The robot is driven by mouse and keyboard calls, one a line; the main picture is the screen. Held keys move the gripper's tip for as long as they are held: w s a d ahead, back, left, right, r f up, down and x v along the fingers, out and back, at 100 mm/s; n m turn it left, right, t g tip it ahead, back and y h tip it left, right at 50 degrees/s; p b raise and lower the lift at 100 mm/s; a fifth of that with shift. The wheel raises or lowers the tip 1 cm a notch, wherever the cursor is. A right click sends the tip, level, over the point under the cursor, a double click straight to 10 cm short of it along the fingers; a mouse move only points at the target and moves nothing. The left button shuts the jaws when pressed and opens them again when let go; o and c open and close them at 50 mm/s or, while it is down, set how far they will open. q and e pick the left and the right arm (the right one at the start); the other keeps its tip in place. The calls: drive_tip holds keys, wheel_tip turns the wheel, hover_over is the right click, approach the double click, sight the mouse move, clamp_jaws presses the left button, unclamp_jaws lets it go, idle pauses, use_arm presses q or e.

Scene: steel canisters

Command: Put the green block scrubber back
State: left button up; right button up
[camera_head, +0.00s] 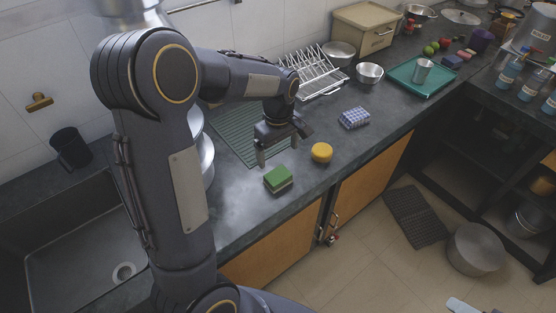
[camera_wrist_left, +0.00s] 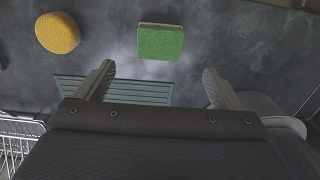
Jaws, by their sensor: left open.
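The scrubber, a block with a green top and a darker underside (camera_head: 279,179), lies on the dark counter near its front edge. It also shows as a green block (camera_wrist_left: 160,42) in the left wrist view, beyond the fingertips and between their lines. My left gripper (camera_head: 279,152) is open and empty, above the counter beside the scrubber, over the edge of the ribbed green mat (camera_head: 238,132). Its two spread fingers show in the left wrist view (camera_wrist_left: 158,73). They are apart from the scrubber. My right gripper is not in view.
A round yellow sponge (camera_head: 321,152) and a blue checked cloth (camera_head: 354,118) lie right of the scrubber. A wire dish rack (camera_head: 313,72) stands behind. A sink (camera_head: 80,245) and a black cup (camera_head: 70,149) are at left. A green tray (camera_head: 407,79) is farther right.

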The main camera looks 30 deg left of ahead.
use_arm(q)
drive_tip(key=s+d+r+m+t+h, duration=0.1)
drive_tip(key=s+d+r+m+t, duration=0.1)
drive_tip(key=s+m, duration=0.2)
drive_tip(key=s+d+r+m+t+h, duration=0.1)
drive_tip(key=s+d+r+m, duration=0.1)
drive_tip(key=s, duration=0.8)
drive_tip(key=s+d+r+m+t+h, duration=0.1)
drive_tip(key=s+d+r+m+t, duration=0.1)
drive_tip(key=s+m, duration=0.4)
drive_tip(key=shift+s+d+r+t+h, duration=0.35)
drive_tip(key=shift+s+d+r, duration=0.25)
drive_tip(key=shift+s+r, duration=0.4)
drive_tip(key=shift+f, duration=0.1)
